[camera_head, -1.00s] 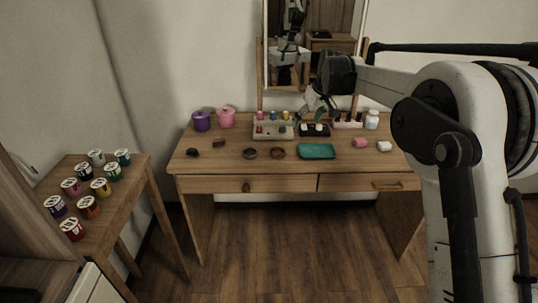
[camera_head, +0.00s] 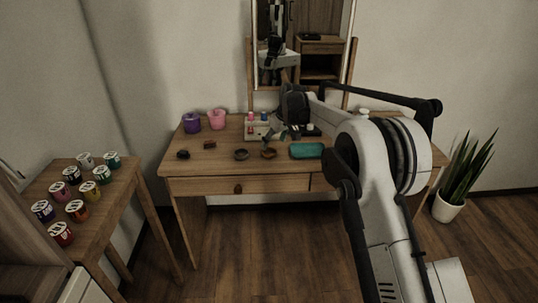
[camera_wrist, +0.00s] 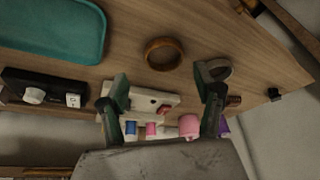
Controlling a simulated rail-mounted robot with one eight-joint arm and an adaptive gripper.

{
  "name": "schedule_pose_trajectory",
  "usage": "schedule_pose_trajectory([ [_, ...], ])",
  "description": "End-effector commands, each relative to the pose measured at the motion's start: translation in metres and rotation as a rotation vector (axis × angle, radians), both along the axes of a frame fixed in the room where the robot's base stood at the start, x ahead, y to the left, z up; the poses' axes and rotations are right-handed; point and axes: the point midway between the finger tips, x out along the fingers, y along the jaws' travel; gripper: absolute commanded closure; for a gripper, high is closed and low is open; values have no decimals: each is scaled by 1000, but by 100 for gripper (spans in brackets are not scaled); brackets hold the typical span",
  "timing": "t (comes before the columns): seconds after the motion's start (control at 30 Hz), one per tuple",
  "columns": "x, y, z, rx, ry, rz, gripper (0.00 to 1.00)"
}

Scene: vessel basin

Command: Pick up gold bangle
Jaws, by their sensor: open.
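The gold bangle (camera_head: 268,154) lies on the wooden dressing table, right of a grey ring-shaped thing (camera_head: 241,155). In the wrist view the bangle (camera_wrist: 149,56) is a brown-gold ring lying flat and fully in sight. My gripper (camera_head: 274,136) is over the table, by the bangle in the head view. In the wrist view my gripper (camera_wrist: 166,92) is open, with nothing between its two fingers. The bangle shows just beyond the fingertips, apart from them. The right fingertip partly covers the grey ring (camera_wrist: 227,73).
A teal tray (camera_head: 307,151) lies right of the bangle. A pale organiser (camera_wrist: 165,102) with small bottles and a black box (camera_wrist: 45,84) stand behind. A purple pot (camera_head: 191,123) and pink pot (camera_head: 217,119) stand back left. Two small dark things lie at the left.

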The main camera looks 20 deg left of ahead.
Motion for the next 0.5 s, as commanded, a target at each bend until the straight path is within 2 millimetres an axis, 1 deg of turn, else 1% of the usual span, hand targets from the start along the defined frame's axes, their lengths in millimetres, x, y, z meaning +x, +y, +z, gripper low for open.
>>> schedule_pose_trajectory([
  [0.17, 0, 4, -9, 0, 0, 1, 35],
  [0.4, 2, 16, -40, 0, 0, 1, 35],
  [0.5, 3, 19, -48, 0, 0, 1, 35],
])
